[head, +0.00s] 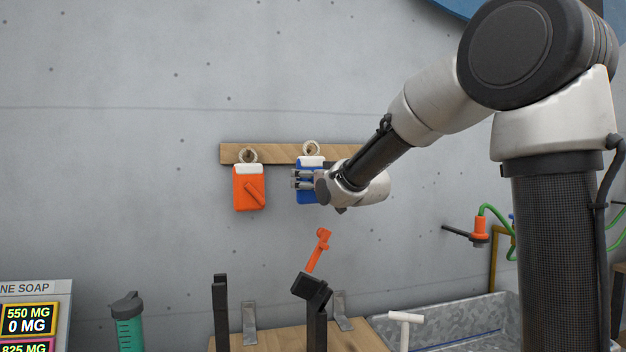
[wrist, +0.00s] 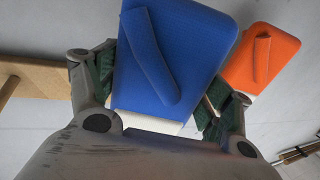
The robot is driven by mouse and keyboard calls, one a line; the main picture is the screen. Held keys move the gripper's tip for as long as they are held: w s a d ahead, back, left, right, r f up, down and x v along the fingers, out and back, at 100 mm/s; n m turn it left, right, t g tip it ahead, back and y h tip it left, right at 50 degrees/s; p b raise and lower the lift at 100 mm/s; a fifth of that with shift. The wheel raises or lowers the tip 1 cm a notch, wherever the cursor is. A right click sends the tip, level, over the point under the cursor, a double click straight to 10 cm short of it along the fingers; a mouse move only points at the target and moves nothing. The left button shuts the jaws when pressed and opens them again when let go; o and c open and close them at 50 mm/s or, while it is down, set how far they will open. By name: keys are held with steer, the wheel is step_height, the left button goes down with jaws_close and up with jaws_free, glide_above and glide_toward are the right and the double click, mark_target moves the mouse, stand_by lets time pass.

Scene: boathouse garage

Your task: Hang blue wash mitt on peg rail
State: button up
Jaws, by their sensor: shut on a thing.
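The blue wash mitt (head: 311,162) is at the wooden peg rail (head: 283,153) on the grey wall. Its white cuff and rope loop are at the top, and the loop appears at a peg; I cannot tell whether the loop is fully over it. My gripper (head: 300,180) is shut on the mitt from the right side. In the wrist view the blue mitt (wrist: 175,60) lies between the green-padded fingers of my gripper (wrist: 155,95). An orange mitt (head: 248,188) hangs by its loop on the rail to the left, apart from the blue one.
Below the rail is a wooden bench (head: 275,340) with black uprights and an orange-headed tool (head: 319,250). A green bottle (head: 127,322) and a soap sign (head: 35,315) stand at lower left. A metal basin (head: 460,325) and an orange hose fitting (head: 480,230) are at right.

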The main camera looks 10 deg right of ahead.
steer(key=shift+w+f, duration=0.25)
steer(key=shift+w, duration=0.5)
steer(key=shift+w+f, duration=0.3)
steer(key=shift+w, duration=0.4)
steer(key=shift+w+f, duration=0.25)
steer(key=shift+w, duration=0.5)
steer(key=o, duration=1.1)
steer(key=v, duration=1.2)
